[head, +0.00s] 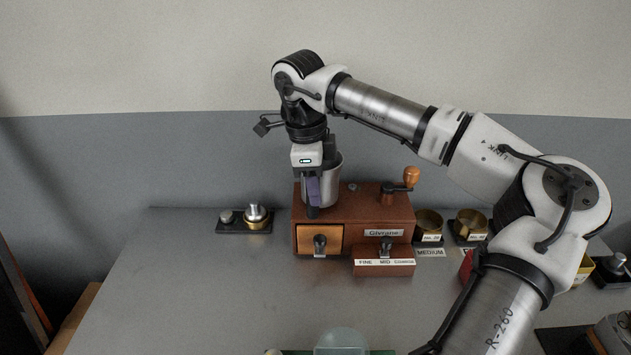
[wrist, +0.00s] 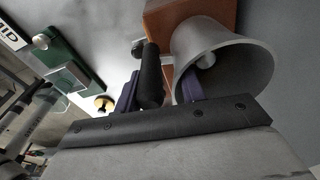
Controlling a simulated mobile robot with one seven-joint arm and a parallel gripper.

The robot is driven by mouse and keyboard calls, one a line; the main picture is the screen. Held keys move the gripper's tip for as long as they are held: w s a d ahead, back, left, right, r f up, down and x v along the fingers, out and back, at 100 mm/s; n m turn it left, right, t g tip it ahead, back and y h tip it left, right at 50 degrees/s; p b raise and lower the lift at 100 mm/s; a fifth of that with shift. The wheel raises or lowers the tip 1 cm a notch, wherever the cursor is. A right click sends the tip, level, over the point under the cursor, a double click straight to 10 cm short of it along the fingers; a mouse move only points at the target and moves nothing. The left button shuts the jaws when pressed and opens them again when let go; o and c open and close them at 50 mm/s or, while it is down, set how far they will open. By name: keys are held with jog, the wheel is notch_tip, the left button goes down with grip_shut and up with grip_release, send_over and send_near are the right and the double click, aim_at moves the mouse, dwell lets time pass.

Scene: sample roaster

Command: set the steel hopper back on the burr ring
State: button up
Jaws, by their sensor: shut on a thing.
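The steel hopper (head: 335,172) is at the left end of the wooden grinder (head: 355,208) in the head view, upright or nearly so. It also shows in the wrist view (wrist: 250,62) as a grey flared cup. My gripper (head: 313,195) is beside the hopper, with its purple fingers pointing down. In the wrist view, the fingers are on either side of a black grip (wrist: 150,78) beside the cup, and my gripper is shut on it. The burr ring is hidden behind the hopper and gripper. I cannot tell whether the hopper touches the grinder top.
The grinder has a crank with an orange knob (head: 411,175) at its right and a light wooden drawer (head: 333,237) in front. A dark tray (head: 232,227) with small metal pieces stands left. Brass cups (head: 428,222) stand right. The front left bench is clear.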

jog(key=shift+f+b, duration=0.4)
jog(key=shift+f, duration=0.15)
jog(key=o, duration=1.2)
jog(key=shift+c, duration=0.2)
jog(key=shift+r, duration=0.15)
notch_tip(320, 180, up, 14)
jog(key=a+b, duration=0.1)
jog(key=shift+a+f, duration=0.2)
jog(key=shift+a, duration=0.15)
